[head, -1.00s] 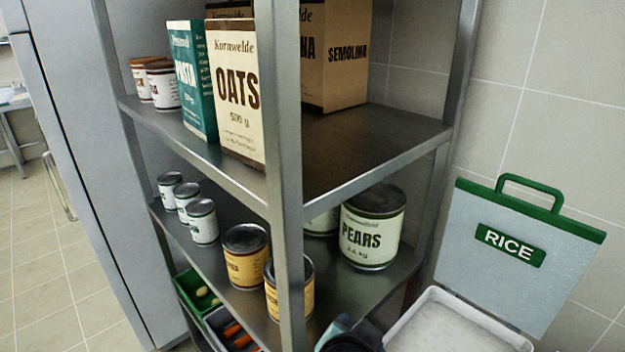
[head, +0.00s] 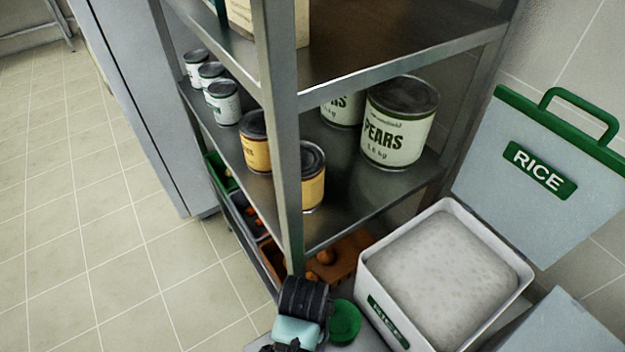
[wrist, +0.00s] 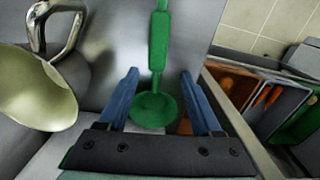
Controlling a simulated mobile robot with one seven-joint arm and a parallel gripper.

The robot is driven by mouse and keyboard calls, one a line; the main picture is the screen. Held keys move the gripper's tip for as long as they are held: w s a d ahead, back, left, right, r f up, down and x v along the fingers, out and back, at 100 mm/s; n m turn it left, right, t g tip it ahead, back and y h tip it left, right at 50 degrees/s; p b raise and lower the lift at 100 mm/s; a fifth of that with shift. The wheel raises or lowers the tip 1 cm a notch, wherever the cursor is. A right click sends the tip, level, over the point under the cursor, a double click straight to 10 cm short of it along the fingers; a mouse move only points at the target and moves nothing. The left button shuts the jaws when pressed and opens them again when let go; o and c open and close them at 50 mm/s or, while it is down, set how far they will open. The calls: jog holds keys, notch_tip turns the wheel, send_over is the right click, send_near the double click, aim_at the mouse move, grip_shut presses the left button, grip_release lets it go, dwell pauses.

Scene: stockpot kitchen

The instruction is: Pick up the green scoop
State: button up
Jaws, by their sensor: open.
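The green scoop (wrist: 155,108) shows in the wrist view, its round bowl low in the middle and its handle running up to the top edge. In the head view a round green part (head: 344,322), apparently its bowl, shows beside my wrist. My gripper (wrist: 160,76) is open, with one blue finger on each side of the scoop. The scoop lies between the fingers in the picture; I cannot tell whether it is at fingertip depth. No finger visibly touches it. In the head view my wrist hides the fingers and most of the scoop.
An open white rice bin (head: 447,280) stands right of my wrist, its lid (head: 540,170) upright behind. The metal shelf unit (head: 290,150) with cans is close behind my wrist. In the wrist view a metal ladle or pan (wrist: 36,95) is at left and crates (wrist: 275,100) at right.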

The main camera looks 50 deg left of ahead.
jog(key=f, duration=0.5)
jog(key=shift+d, duration=0.3)
jog(key=shift+r, duration=0.1)
grip_shut()
